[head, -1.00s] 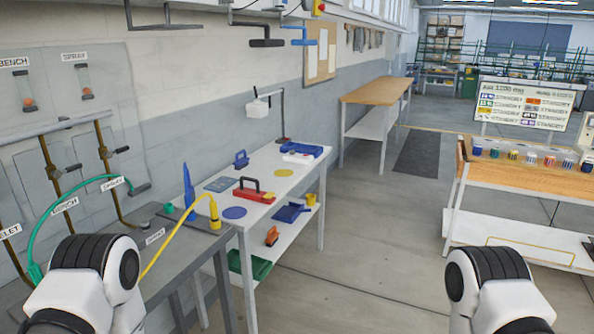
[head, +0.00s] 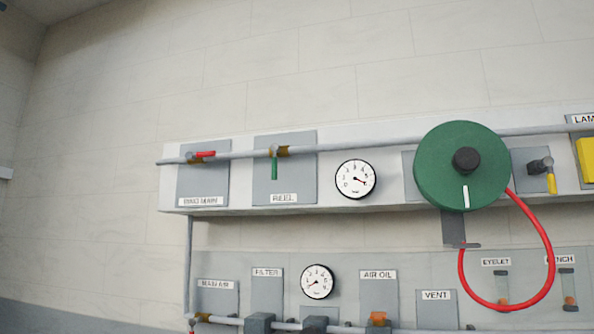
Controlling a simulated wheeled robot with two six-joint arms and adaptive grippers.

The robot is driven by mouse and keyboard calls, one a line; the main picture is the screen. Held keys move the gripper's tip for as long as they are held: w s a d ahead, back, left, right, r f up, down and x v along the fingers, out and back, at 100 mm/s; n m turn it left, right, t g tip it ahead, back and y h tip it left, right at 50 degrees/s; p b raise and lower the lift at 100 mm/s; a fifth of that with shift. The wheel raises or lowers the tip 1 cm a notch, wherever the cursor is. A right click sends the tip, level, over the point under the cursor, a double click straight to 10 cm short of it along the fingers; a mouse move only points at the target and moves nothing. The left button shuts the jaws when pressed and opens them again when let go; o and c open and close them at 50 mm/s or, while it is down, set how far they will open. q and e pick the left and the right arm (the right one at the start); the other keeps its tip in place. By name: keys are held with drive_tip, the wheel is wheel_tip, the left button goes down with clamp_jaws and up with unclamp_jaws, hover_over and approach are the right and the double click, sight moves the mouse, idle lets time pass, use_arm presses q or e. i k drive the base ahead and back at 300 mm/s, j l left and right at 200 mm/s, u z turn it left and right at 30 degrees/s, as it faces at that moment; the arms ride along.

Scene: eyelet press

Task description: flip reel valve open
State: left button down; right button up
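The reel valve in the head view has a green lever (head: 275,168) on a brass body (head: 279,151), on the upper pipe above a plate labelled REEL (head: 284,198). Its lever hangs straight down, across the horizontal pipe. A green hose reel (head: 461,168) with a red hose (head: 548,240) is mounted to the right on the same panel. Neither of my grippers is in view.
Left of the reel valve, another valve has a red lever (head: 205,154) lying along the pipe. An upper gauge (head: 355,179) sits between the reel valve and the hose reel. A lower panel holds another gauge (head: 317,282), a filter plate (head: 267,290) and a vent plate (head: 436,308).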

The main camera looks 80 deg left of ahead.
sight(275, 147)
drive_tip(key=u, duration=2.7)
drive_tip(key=i+u, duration=0.1)
drive_tip(key=u, duration=0.25)
drive_tip(key=i+u, duration=0.1)
drive_tip(key=u, duration=0.25)
drive_tip(key=i+u, duration=0.1)
drive_tip(key=u, duration=0.25)
